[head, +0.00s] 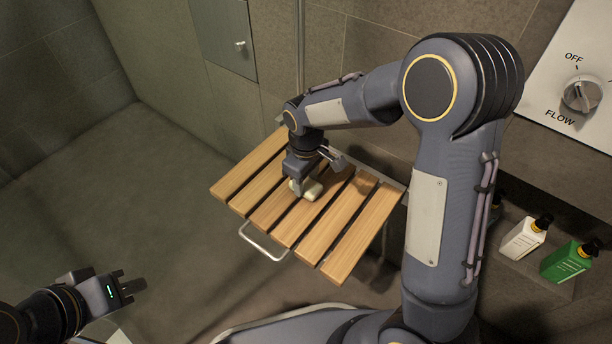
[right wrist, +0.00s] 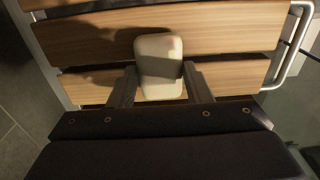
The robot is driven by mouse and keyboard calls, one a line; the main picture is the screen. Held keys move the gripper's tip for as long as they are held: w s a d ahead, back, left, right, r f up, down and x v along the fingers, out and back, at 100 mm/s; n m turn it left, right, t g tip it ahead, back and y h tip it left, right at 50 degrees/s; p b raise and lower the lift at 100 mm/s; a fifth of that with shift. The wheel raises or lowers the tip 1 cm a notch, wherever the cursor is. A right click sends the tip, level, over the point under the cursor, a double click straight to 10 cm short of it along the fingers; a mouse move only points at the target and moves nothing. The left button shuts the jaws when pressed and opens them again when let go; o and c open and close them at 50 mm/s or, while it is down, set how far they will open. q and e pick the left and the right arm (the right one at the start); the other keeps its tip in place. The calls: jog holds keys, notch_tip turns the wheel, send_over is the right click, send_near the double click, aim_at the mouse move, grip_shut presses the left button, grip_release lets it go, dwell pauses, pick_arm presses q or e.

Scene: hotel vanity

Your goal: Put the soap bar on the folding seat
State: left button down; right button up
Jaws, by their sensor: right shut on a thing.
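The soap bar (head: 311,190) is a pale cream block at the slatted wooden folding seat (head: 345,243). My right gripper (head: 302,184) is over the middle of the seat and shut on the soap bar. In the right wrist view the soap bar (right wrist: 159,62) sits between the two fingers (right wrist: 160,88), with the seat's slats (right wrist: 225,80) right behind it. I cannot tell whether the soap touches the slats. My left gripper (head: 131,289) is at the lower left, away from the seat; its fingers appear apart and empty.
A metal bar handle (head: 262,245) sticks out from the seat's front edge. A white bottle (head: 524,238) and a green bottle (head: 569,261) stand on a ledge at the right. A flow knob (head: 581,95) is on the wall. The floor left of the seat is clear.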

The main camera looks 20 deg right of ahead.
aim_at(306, 184)
jog(key=shift+f, duration=0.25)
jog(key=o, duration=1)
jog(key=shift+r, duration=0.1)
notch_tip(306, 184, up, 12)
jog(key=r+p, duration=0.1)
jog(key=p, duration=0.4)
jog(key=s+d+r+m+t+y, duration=0.1)
jog(key=s+d+r+m+y, duration=0.1)
jog(key=s+d+r, duration=0.3)
jog(key=s+d+m+t+y, duration=0.1)
jog(key=s+d+m, duration=0.15)
jog(key=s, duration=0.45)
jog(key=s+m+t, duration=0.1)
jog(key=s, duration=0.2)
jog(key=s+m+t, duration=0.1)
jog(key=s+m, duration=0.1)
jog(key=s, duration=0.2)
jog(key=s+f+m+t, duration=0.1)
jog(key=s+m, duration=0.1)
jog(key=s, duration=0.1)
jog(key=shift+s+a+t+y, duration=0.1)
jog(key=shift+s+t+y, duration=0.05)
jog(key=shift+t+y, duration=0.2)
